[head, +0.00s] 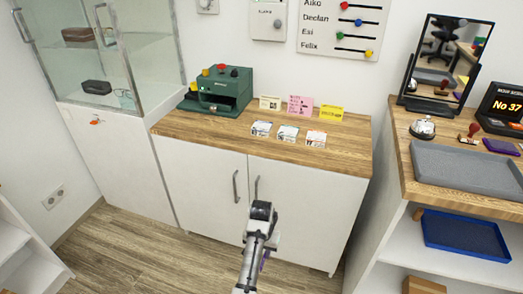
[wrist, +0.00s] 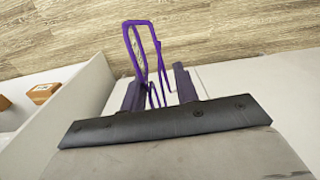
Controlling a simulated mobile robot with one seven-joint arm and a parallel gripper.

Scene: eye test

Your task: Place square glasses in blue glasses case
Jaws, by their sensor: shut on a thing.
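My gripper (wrist: 158,88) is shut on purple-framed glasses (wrist: 136,50) in the wrist view. The glasses stick out beyond the fingers over the wood floor. Their lens outline looks angular, but the steep angle makes its shape hard to judge. In the head view a small purple bit of them (head: 264,260) shows beside my arm, in front of the white cabinet; the fingers are hidden there. Another pair of glasses (head: 124,94) lies in the glass cabinet beside a dark case (head: 96,87). A brownish case (head: 78,34) sits on the shelf above. I cannot make out a blue glasses case.
The wood-topped cabinet (head: 345,150) carries a green box (head: 222,88) and several small cards. The glass cabinet (head: 150,50) stands at left. At right, a counter holds a grey tray (head: 467,170), a bell and a mirror (head: 440,65). A blue tray (head: 465,236) is below.

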